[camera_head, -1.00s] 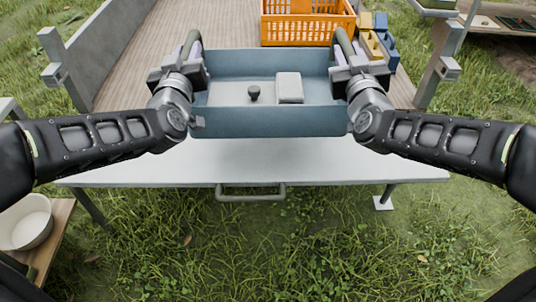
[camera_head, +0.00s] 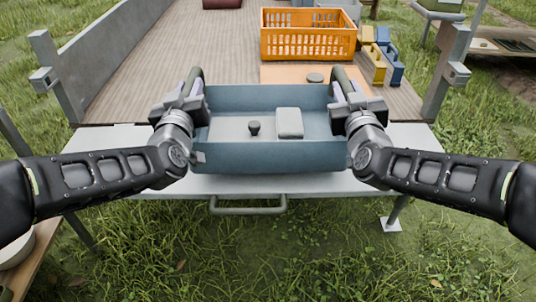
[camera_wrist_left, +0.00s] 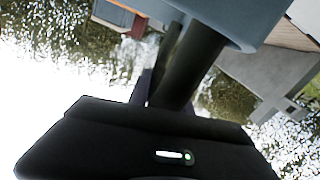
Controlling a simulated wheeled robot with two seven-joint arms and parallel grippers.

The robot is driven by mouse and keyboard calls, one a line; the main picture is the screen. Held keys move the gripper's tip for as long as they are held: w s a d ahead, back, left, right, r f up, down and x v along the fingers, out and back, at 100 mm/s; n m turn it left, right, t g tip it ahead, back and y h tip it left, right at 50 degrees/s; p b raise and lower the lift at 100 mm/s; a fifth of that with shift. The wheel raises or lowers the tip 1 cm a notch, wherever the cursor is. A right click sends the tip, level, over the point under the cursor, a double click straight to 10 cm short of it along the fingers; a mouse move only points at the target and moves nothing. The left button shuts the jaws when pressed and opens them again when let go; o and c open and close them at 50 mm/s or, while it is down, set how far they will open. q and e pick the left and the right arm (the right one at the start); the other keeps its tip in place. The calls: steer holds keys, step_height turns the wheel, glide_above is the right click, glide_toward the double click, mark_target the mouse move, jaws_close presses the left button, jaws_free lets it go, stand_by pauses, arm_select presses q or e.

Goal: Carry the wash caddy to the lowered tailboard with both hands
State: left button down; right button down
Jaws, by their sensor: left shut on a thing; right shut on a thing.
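The wash caddy (camera_head: 268,158) is a blue-grey open tray with a dark knob-like item (camera_head: 254,127) and a pale block (camera_head: 289,123) inside. My left gripper (camera_head: 190,92) is shut on the handle at its left end, and my right gripper (camera_head: 345,90) is shut on the handle at its right end. The caddy looks level, over the pale lowered tailboard (camera_head: 408,135). I cannot tell whether its underside touches the board. The left wrist view shows the caddy's side (camera_wrist_left: 235,15) and a dark handle bar close to the left gripper.
Behind the tailboard is a wooden cargo bed (camera_head: 190,50) with low grey sides. An orange crate (camera_head: 308,43) stands on it, with yellow and blue containers (camera_head: 388,65) to its right. Tailboard surface is bare left and right of the caddy.

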steer(key=shift+a+f, duration=0.25)
